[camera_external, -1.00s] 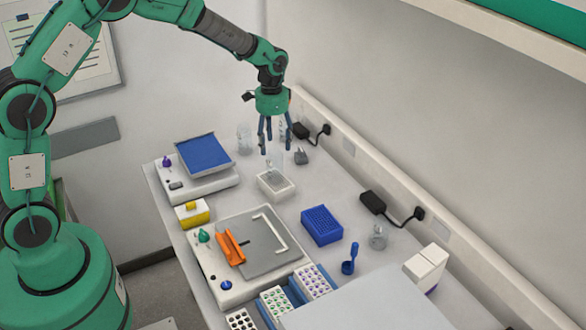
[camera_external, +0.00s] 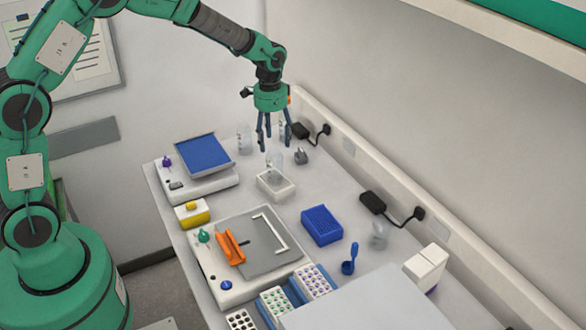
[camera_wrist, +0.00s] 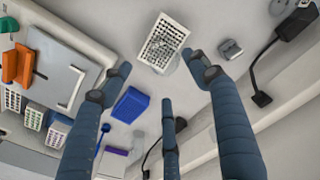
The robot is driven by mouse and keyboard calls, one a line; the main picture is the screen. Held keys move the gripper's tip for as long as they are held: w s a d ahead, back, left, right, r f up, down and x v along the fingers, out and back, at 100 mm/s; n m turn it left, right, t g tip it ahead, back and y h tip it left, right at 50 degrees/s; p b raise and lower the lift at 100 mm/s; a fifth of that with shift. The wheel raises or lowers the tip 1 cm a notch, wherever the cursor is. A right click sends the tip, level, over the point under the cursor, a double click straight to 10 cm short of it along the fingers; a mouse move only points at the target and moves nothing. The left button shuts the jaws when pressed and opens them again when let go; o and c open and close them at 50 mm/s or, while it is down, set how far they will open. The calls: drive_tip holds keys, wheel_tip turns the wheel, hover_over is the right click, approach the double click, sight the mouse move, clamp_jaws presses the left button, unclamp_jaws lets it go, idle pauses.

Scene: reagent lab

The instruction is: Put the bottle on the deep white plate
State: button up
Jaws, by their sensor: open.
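A clear glass bottle (camera_external: 274,162) is at the deep white plate (camera_external: 276,191), a small rectangular white dish in the middle of the bench. It looks upright inside the dish, but its transparent outline is faint. My gripper (camera_external: 273,144) is just above the bottle, open, with its fingers pointing down and spread apart. In the wrist view the white plate (camera_wrist: 151,56) lies beyond my spread fingers (camera_wrist: 163,75), and the bottle is barely visible against its grid. No finger visibly holds anything.
A blue rack (camera_external: 322,226) and a grey weight (camera_external: 301,156) stand near the plate. Other clear glassware (camera_external: 245,139) is behind it. A scale with a blue top (camera_external: 205,153) is to the left. Black adapters (camera_external: 373,202) and cables line the wall side.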

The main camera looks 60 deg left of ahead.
drive_tip(key=s+d+r+t, duration=0.1)
drive_tip(key=s+d+r, duration=0.4)
drive_tip(key=s+r, duration=0.45)
drive_tip(key=s+d+r+t, duration=0.1)
drive_tip(key=s+d+r, duration=0.3)
drive_tip(key=s+r, duration=0.55)
drive_tip(key=s+d+r+t, duration=0.1)
drive_tip(key=s+d+r, duration=0.1)
drive_tip(key=s, duration=0.5)
drive_tip(key=s+d+r+n+t, duration=0.1)
drive_tip(key=s+d+r, duration=0.1)
drive_tip(key=s, duration=0.6)
drive_tip(key=s+d+r+n+t, duration=0.1)
drive_tip(key=s+d+r, duration=0.2)
drive_tip(key=s, duration=0.4)
drive_tip(key=shift+s, duration=0.25)
wheel_tip(320, 180, down, 8)
drive_tip(key=b, duration=0.8)
